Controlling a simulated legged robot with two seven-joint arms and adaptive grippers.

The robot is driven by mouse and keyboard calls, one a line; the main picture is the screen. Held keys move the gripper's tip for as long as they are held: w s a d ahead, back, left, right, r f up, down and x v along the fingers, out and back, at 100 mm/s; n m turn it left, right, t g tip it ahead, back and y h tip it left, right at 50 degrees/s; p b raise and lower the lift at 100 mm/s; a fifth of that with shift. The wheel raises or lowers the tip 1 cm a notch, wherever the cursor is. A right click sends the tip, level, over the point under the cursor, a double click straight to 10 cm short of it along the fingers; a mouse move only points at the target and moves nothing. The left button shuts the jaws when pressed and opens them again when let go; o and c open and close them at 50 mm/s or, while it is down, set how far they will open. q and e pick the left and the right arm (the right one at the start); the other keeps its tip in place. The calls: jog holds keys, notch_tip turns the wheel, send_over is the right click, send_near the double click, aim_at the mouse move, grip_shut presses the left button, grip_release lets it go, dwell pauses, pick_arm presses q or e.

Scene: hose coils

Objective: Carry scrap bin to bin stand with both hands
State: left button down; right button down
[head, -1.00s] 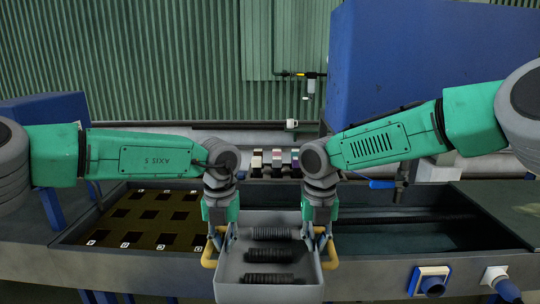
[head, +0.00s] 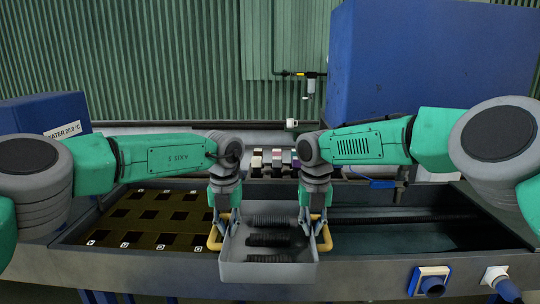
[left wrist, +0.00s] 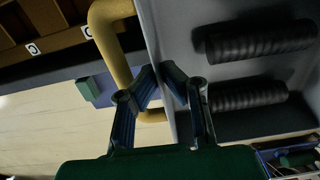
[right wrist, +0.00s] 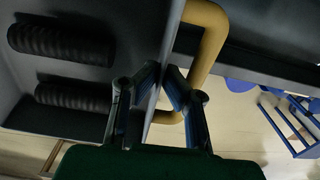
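The scrap bin (head: 268,272) is a grey open tray in the lower middle of the head view. It holds three dark ribbed hose pieces and has a yellow handle on each side. My left gripper (head: 218,228) is at its left side and my right gripper (head: 321,227) at its right side. In the left wrist view the fingers (left wrist: 161,72) close together at the bin's side beside the yellow handle (left wrist: 108,40). The right wrist view shows the same with its fingers (right wrist: 166,72) and handle (right wrist: 208,45). The exact contact is partly hidden. I cannot identify the bin stand.
A dark trough (head: 420,236) lies behind and right of the bin; a tray with square holes (head: 140,219) lies left. Blue and white fittings (head: 430,281) stick out of the front panel at right. A blue frame (right wrist: 297,130) stands on the floor in the right wrist view.

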aim_at(223, 248)
pick_arm(q)
jog(key=shift+r, duration=0.15)
pick_arm(e)
jog(key=shift+r, duration=0.1)
